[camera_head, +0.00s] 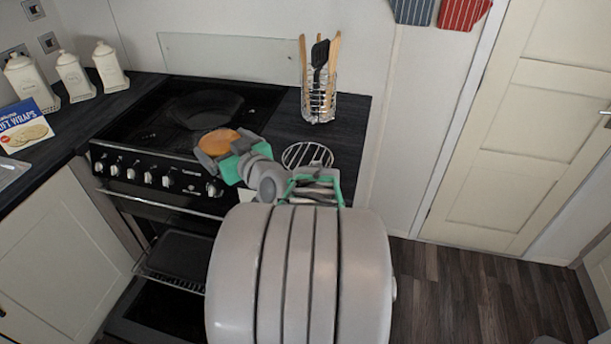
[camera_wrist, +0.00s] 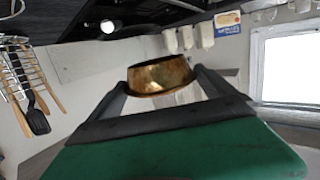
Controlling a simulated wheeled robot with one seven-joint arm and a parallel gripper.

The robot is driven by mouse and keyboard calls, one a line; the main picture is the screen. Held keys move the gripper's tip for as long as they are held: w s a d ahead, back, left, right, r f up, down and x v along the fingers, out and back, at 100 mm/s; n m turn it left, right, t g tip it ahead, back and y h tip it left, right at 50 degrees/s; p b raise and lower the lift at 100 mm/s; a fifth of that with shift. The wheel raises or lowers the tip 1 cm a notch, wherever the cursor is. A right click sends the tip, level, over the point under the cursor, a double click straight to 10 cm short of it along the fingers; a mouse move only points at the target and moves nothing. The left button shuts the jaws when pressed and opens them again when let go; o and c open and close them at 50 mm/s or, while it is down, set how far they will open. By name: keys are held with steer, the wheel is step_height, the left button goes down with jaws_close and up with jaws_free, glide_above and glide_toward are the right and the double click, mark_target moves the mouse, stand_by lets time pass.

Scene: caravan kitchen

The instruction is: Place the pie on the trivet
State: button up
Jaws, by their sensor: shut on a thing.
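The pie (camera_head: 218,141), round with a golden-brown crust, is between the fingers of my gripper (camera_head: 223,147), over the front of the stove. In the wrist view, the pie (camera_wrist: 162,75) shows as a brown-gold dish-shaped form between the two dark fingertips of my gripper (camera_wrist: 160,82), which are shut on its sides. The trivet (camera_head: 307,155), a round metal rack with bars, lies on the dark counter right of the stove. It is to the right of the pie, and my arm stands close in front of it.
A utensil holder (camera_head: 319,103) stands behind the trivet. A dark pan (camera_head: 205,108) sits on the stove (camera_head: 160,130), whose oven below is open with a rack (camera_head: 178,258) showing. White canisters (camera_head: 73,76) and a wraps packet (camera_head: 24,125) are at left.

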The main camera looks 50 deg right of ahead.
steer(key=s+d+f+m+g+h+b, duration=0.15)
steer(key=s+d+m+h+b, duration=0.3)
steer(key=s+d, duration=0.55)
steer(key=p, duration=0.2)
glide_above(310, 160)
steer(key=shift+n+g, duration=0.25)
steer(key=shift+n, duration=0.1)
step_height(310, 160, down, 9)
steer(key=shift+f, duration=0.2)
step_height(310, 160, down, 3)
steer(key=shift+r, duration=0.2)
steer(key=shift+f, duration=0.35)
steer(key=o, duration=1.3)
steer(key=shift+r, duration=0.15)
steer(key=shift+a+r, duration=0.1)
steer(key=shift+r, duration=0.05)
steer(key=b+v, duration=0.1)
steer(key=v, duration=1.1)
steer(key=shift+f+b, duration=0.25)
steer(key=shift+b, duration=0.15)
